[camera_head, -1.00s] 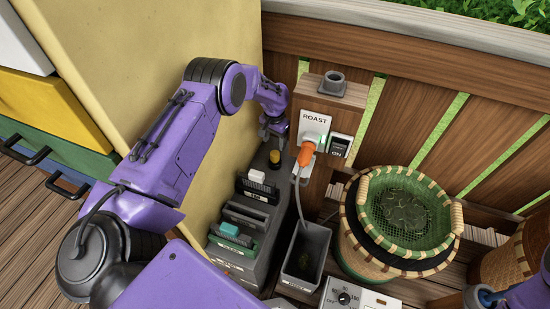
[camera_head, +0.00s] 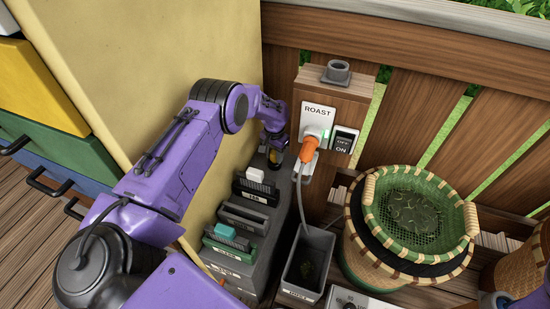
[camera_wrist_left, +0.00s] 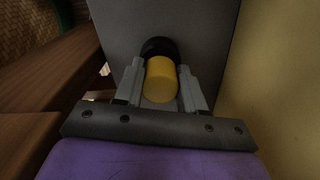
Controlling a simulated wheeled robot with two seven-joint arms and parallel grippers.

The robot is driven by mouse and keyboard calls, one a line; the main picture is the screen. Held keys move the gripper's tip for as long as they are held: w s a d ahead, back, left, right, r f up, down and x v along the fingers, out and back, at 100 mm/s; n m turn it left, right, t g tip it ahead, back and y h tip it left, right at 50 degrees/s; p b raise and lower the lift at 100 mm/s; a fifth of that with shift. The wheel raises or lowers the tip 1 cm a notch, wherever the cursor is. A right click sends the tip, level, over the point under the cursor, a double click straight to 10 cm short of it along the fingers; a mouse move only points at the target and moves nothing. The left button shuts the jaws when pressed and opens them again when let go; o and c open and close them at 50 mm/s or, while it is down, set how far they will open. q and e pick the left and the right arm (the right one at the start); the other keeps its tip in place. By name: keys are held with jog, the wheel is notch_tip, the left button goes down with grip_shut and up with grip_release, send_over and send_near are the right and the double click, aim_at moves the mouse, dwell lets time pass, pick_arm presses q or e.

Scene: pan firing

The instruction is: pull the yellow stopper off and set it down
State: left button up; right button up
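The yellow stopper (camera_head: 275,157) sits at the far end of the grey stand, close to the cream wall. In the left wrist view the stopper (camera_wrist_left: 162,82) is a short yellow cylinder with a black round part (camera_wrist_left: 158,47) behind it. My left gripper (camera_head: 274,148) is down over the stopper in the head view. In the wrist view its fingers (camera_wrist_left: 160,75) are on either side of the stopper, with narrow gaps that look open; firm contact does not show. My right arm shows only at the lower right edge, its gripper out of view.
The grey stand (camera_head: 283,205) carries several slotted blocks, one with a teal piece (camera_head: 225,231). An orange plug (camera_head: 309,150) with a hanging cord is in the ROAST panel (camera_head: 318,111). A grey bin (camera_head: 300,290) and green-lined basket (camera_head: 378,207) stand to the right.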

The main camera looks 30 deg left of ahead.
aim_at(275, 153)
pick_arm(q)
grip_shut()
jog(key=shift+o, duration=2.4)
grip_release()
grip_shut()
jog(key=shift+r, duration=0.2)
jog(key=shift+r+p, duration=1.8)
jog(key=shift+r, duration=0.35)
jog(key=shift+r+p, duration=1.5)
jog(key=shift+r, duration=0.45)
